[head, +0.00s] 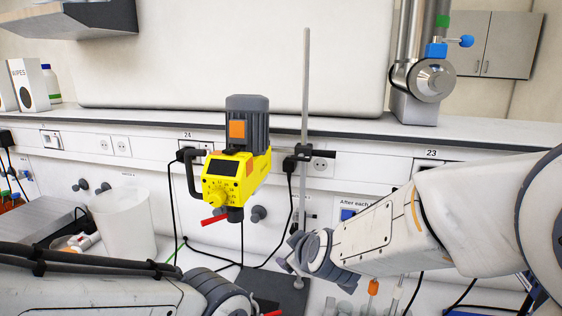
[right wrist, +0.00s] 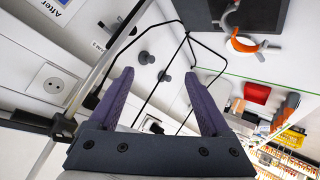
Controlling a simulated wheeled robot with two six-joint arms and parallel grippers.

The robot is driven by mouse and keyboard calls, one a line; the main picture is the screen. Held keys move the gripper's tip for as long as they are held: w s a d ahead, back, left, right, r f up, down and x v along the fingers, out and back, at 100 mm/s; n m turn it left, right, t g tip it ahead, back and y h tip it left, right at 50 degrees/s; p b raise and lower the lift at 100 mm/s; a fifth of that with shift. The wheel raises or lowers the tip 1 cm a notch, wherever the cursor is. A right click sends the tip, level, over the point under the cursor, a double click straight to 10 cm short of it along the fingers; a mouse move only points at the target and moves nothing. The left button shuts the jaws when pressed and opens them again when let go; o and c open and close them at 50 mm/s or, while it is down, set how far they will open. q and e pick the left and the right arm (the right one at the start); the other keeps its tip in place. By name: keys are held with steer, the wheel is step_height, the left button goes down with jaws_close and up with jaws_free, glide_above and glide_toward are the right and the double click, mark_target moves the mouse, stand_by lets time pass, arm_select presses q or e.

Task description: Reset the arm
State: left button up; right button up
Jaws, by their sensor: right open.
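My right arm reaches in from the right in the head view, and its wrist end (head: 318,258) is in front of the metal stand rod (head: 306,95). In the right wrist view my right gripper (right wrist: 160,85) is open, with two purple fingers apart and nothing between them. My left arm (head: 95,290) lies along the lower left of the head view; its gripper fingers are not visible.
A yellow overhead stirrer (head: 232,178) is clamped to the rod, with black cables hanging below. A white bucket (head: 122,225) stands at the left. A dark base plate (head: 275,290) lies low in the middle. An orange-tipped clamp (right wrist: 243,45) shows in the wrist view.

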steer(key=s+a+f+g+y+b, duration=0.1)
steer(key=s+a+f+g, duration=0.1)
steer(key=s, duration=0.4)
steer(key=s+a+f+g+y, duration=0.1)
steer(key=s+a+f+g, duration=0.2)
steer(key=s, duration=0.3)
steer(key=s+d+f+m+g+h+b, duration=0.1)
steer(key=s+d+f+g+h, duration=0.1)
steer(key=s, duration=0.6)
steer(key=s+d+f+m+g+h, duration=0.1)
steer(key=s+d+f+g, duration=0.1)
steer(key=s, duration=0.6)
steer(key=d+g, duration=0.1)
steer(key=d, duration=0.1)
steer(key=shift+s+d+h+b, duration=0.3)
steer(key=shift+h+b, duration=0.05)
steer(key=shift+h, duration=0.05)
steer(key=shift+f, duration=0.1)
steer(key=shift+c, duration=0.4)
